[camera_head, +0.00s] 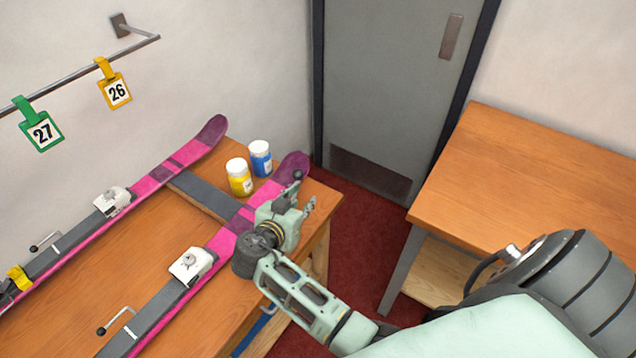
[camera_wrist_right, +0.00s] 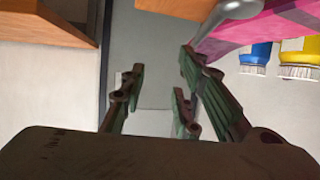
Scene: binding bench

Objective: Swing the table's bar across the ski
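A pink and dark grey ski (camera_head: 218,243) lies on the near side of the orange-brown table (camera_head: 90,278); a second matching ski (camera_head: 150,183) lies along the wall side. A dark flat grey bar-like strip (camera_head: 203,196) lies between the skis near their tips; I cannot tell whether it is the swinging bar. My right gripper (camera_head: 304,200) is over the near ski's tip end and hides part of it. In the right wrist view its fingers (camera_wrist_right: 160,90) are apart with nothing between them. A grey rounded rod (camera_wrist_right: 237,10) shows there against the pink ski (camera_wrist_right: 270,22). My left gripper is out of view.
Yellow (camera_head: 239,177) and blue (camera_head: 260,158) jars with white lids stand between the ski tips. Small black-knobbed levers (camera_head: 115,321) sit on the table. A wooden bench (camera_head: 540,165) stands right, with red floor between. Tags 27 (camera_head: 41,130) and 26 (camera_head: 115,90) hang on a rail.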

